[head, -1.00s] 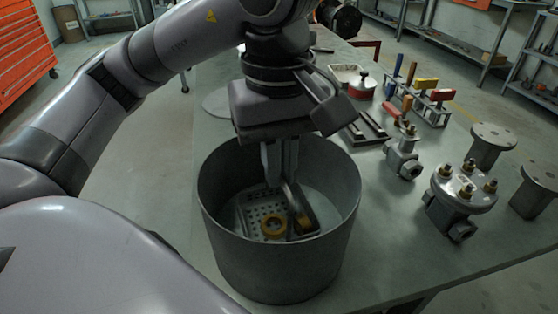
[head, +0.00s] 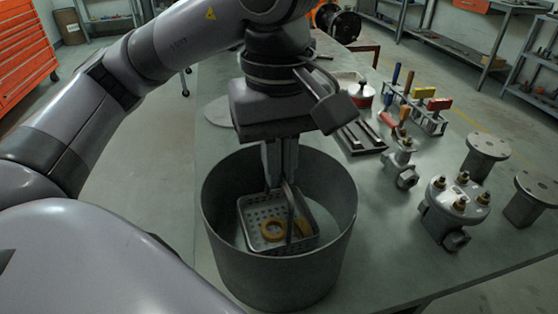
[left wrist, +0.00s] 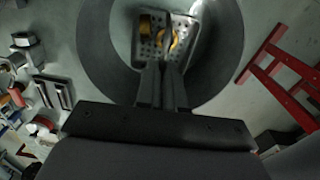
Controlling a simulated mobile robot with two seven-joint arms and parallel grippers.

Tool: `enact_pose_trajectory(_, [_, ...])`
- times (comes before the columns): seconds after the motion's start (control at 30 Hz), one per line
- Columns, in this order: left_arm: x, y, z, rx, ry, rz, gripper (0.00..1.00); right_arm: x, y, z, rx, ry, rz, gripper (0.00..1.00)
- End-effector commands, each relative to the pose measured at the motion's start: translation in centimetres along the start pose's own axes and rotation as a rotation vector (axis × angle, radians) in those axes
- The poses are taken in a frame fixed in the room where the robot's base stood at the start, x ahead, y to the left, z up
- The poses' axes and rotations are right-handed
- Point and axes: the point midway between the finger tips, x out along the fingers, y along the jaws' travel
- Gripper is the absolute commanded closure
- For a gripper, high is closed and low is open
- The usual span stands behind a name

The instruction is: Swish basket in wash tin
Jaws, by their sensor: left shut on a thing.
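The wash tin (head: 275,268) is a large round grey tub on the bench. The basket (head: 250,210) is a small perforated metal tray inside the tin, with yellow-brown rings (head: 273,231) in it. My left gripper (head: 284,184) points down into the tin and is shut on the basket's upright handle. In the left wrist view, the closed fingers (left wrist: 163,70) meet the handle over the basket (left wrist: 150,52), inside the tin's dark wall (left wrist: 95,45). The head view does not show clearly whether the basket touches the tin's floor. My right gripper is not in view.
A flanged valve body (head: 455,208), a smaller valve (head: 402,165) and flanged stubs (head: 487,150) stand right of the tin. A rack of coloured-handled tools (head: 425,110) and dark blocks (head: 361,138) are behind.

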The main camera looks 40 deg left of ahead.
Motion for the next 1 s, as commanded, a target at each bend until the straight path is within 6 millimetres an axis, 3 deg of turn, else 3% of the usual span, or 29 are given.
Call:
enact_pose_trajectory(0.4, [-2.4, 0.0, 0.0, 0.0, 0.0, 0.0, 1.0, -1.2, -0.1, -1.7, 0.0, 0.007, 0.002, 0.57])
enact_pose_trajectory(1.0, [-5.4, 0.0, 0.0, 0.0, 0.0, 0.0, 1.0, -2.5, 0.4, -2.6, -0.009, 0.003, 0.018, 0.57])
